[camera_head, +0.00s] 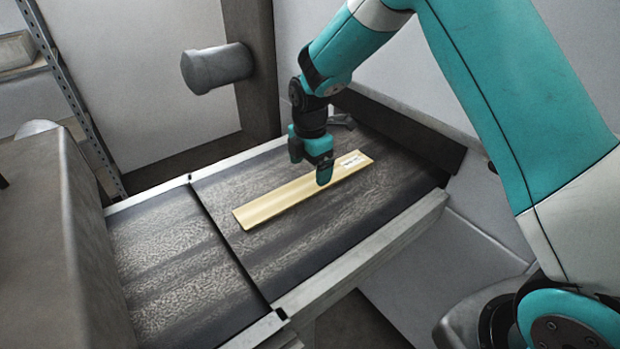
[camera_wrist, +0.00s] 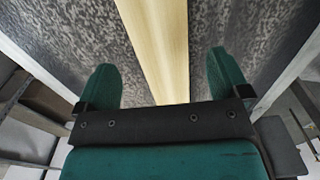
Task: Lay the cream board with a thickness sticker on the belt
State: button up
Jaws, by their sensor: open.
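The cream board (camera_head: 290,198) lies flat on the dark belt (camera_head: 290,245), slanting from lower left to upper right. A small pale sticker with dark print (camera_head: 352,161) shows near its right end. My gripper (camera_head: 322,178) is over the right part of the board, close to the sticker. In the wrist view, the board (camera_wrist: 158,45) runs between the two green fingertips (camera_wrist: 168,80), with a gap on each side. The fingers are open and hold nothing. I cannot tell how far they are above the belt.
Pale metal rails (camera_head: 375,255) edge the belt. A seam (camera_head: 228,245) divides the belt into two sections. A grey machine housing (camera_head: 40,240) stands at the left, and a grey cylinder (camera_head: 217,68) juts from a post behind. The belt's front and left are clear.

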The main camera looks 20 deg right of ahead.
aim_at(310, 183)
jog(key=s+a+r+m+b, duration=0.1)
jog(key=s+r+m, duration=0.3)
jog(key=r, duration=0.8)
jog(key=s+a+r+m+y, duration=0.1)
jog(key=s+m, duration=0.4)
jog(key=s, duration=0.8)
jog(key=s+a+r+m+y, duration=0.2)
jog(key=s+r+m+y, duration=0.1)
jog(key=s, duration=1.1)
jog(key=r+m, duration=0.1)
jog(key=m, duration=0.1)
jog(key=shift+a+r+m, duration=0.3)
jog(key=shift+r, duration=0.1)
jog(key=shift+d, duration=0.1)
